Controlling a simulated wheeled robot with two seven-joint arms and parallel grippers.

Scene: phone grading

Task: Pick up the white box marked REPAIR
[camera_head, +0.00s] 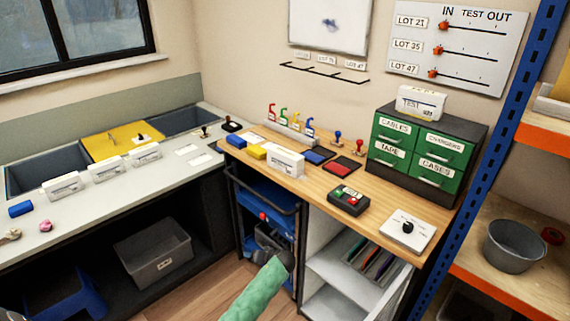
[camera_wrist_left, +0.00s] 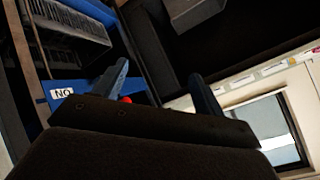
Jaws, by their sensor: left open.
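Several white boxes with printed fronts show in the head view. Three stand in a row on the grey counter: a left one (camera_head: 63,186), a middle one (camera_head: 107,169) and a right one (camera_head: 145,153). Another white box (camera_head: 285,163) stands on the wooden bench. A white box marked TEST (camera_head: 420,103) sits on the green drawer unit. I cannot read REPAIR on any of them. My left gripper (camera_head: 268,240) is below the bench top, in front of the blue cart, away from the boxes. In the wrist view its fingers (camera_wrist_left: 158,70) are apart and empty.
The wooden bench (camera_head: 390,190) also carries a button box (camera_head: 349,199), a white plate with a black knob (camera_head: 407,231), pads and stamps. The blue cart (camera_head: 265,195) stands under it. A yellow board (camera_head: 118,141) lies over the sinks. A blue rack post (camera_head: 500,130) stands right.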

